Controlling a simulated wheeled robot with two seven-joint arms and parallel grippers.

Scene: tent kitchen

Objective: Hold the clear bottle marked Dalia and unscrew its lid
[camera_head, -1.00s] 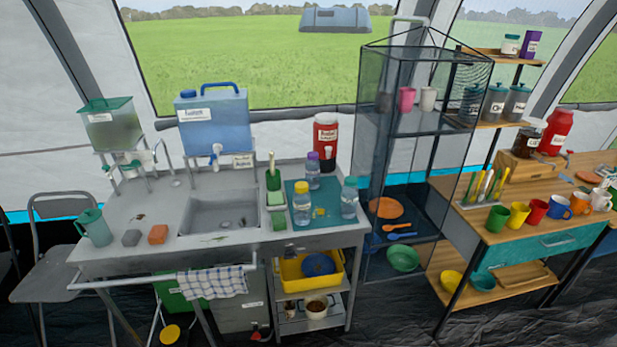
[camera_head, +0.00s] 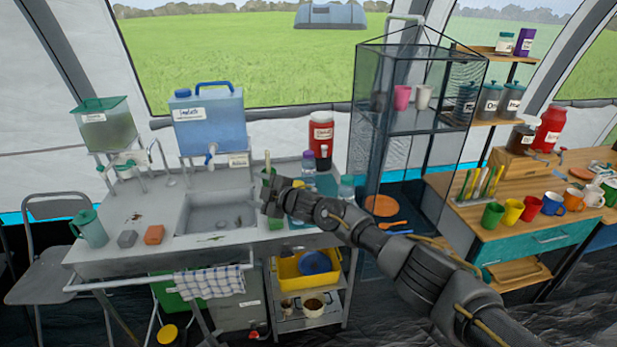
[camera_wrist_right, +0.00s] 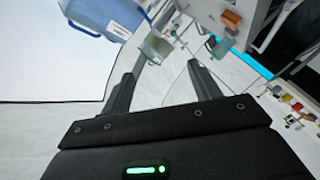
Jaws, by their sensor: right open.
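Clear bottles stand on the teal mat at the right of the sink counter. The purple-lidded bottle (camera_head: 308,165) stands at the back, and the teal-lidded bottle (camera_head: 347,189) at the right. A yellow-lidded bottle was between them and nearer the front; my right arm now covers most or all of that spot. I cannot read the name Dalia on any bottle. My right gripper (camera_head: 269,193) is above the counter, left of the bottles; in the right wrist view (camera_wrist_right: 161,77) its fingers are apart with nothing between them. My left gripper is out of view.
A steel sink (camera_head: 215,213) lies to the left, with a blue water container (camera_head: 208,122) behind it. A red drink dispenser (camera_head: 321,138) stands behind the bottles. A mesh shelf (camera_head: 415,130) rises to the right. A teal jug (camera_head: 90,228) stands at the far left.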

